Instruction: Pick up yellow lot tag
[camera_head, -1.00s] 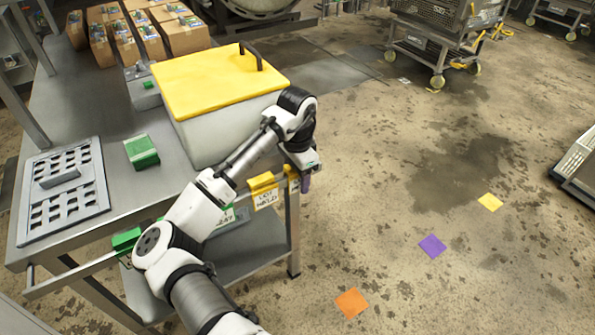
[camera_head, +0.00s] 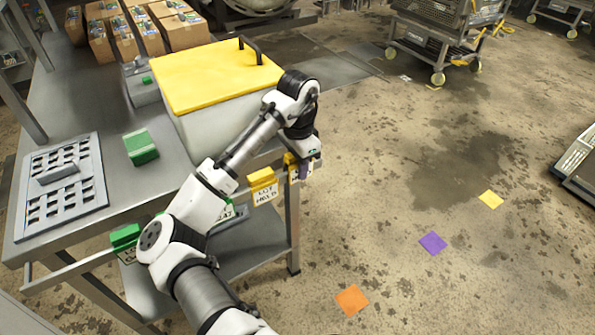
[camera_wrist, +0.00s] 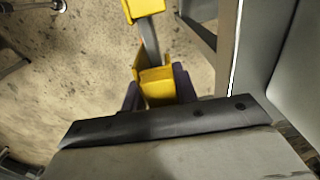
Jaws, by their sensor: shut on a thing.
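A yellow lot tag (camera_wrist: 157,88) sits between the two dark fingers of my gripper (camera_wrist: 157,92) in the wrist view, and the fingers are shut on it. In the head view my gripper (camera_head: 303,168) is at the right end of the table's front rail, and the held tag is mostly hidden by it. A second yellow tag (camera_head: 263,188), lettered LOT HELD, hangs on the rail just left of my gripper. A yellow tag also shows at the top of the wrist view (camera_wrist: 144,9). Whether the held tag touches the rail cannot be told.
A white bin with a yellow lid (camera_head: 215,78) stands on the steel table (camera_head: 85,120) beside my arm. Green tags (camera_head: 125,236) hang further left on the rail. A green block (camera_head: 141,148) and a slotted plate (camera_head: 62,185) lie on the table. Open floor is to the right.

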